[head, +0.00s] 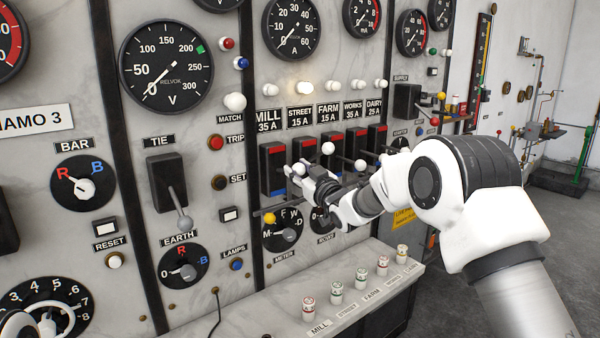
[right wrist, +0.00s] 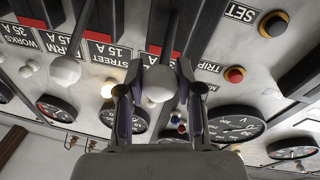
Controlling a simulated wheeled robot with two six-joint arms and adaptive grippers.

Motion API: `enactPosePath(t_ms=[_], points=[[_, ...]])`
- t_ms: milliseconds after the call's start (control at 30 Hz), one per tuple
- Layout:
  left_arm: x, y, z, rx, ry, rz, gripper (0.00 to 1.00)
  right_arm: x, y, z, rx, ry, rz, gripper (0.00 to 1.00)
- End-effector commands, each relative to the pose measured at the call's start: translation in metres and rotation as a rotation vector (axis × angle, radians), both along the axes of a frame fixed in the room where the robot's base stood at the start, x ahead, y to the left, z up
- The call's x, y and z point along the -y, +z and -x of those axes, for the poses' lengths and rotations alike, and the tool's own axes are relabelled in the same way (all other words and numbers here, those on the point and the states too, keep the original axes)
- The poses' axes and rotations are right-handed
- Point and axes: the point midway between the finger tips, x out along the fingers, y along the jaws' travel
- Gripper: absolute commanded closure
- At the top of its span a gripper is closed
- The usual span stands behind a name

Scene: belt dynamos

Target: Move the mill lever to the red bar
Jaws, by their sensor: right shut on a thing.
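The mill switch (head: 272,168) is a black upright box under the MILL 35 A label, with a red bar (head: 277,150) at its upper end and blue at its lower end. My right gripper (head: 298,172) is in front of it and hides much of its lever. In the right wrist view, my right gripper (right wrist: 158,92) is shut on the white knob of the mill lever (right wrist: 160,82).
The neighbouring levers have white knobs, the street one (head: 328,148) close to my right gripper. A ledge (head: 270,322) with several small capped pieces runs under the panel.

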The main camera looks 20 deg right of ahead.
Motion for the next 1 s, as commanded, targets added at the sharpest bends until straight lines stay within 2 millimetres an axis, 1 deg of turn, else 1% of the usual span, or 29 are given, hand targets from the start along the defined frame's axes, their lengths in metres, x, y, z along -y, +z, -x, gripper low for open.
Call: enactPosePath(t_ms=[33,333,600,967,1000], points=[[0.000,-0.001,0.000,0.000,0.000,0.000,1.00,0.000,0.010,-0.002,0.014,0.000,-0.001,1.00],[0.000,-0.003,0.000,0.000,0.000,0.000,1.00,-0.003,0.030,-0.010,0.017,-0.001,-0.003,1.00],[0.000,-0.003,0.000,0.000,0.000,0.000,1.00,-0.004,0.037,-0.014,0.018,0.000,-0.003,1.00],[0.000,-0.003,0.000,0.000,0.000,0.000,1.00,-0.005,0.037,-0.014,0.019,-0.001,-0.004,1.00],[0.000,-0.003,0.000,0.000,0.000,0.000,1.00,-0.005,0.037,-0.014,0.019,-0.001,-0.004,0.62]])
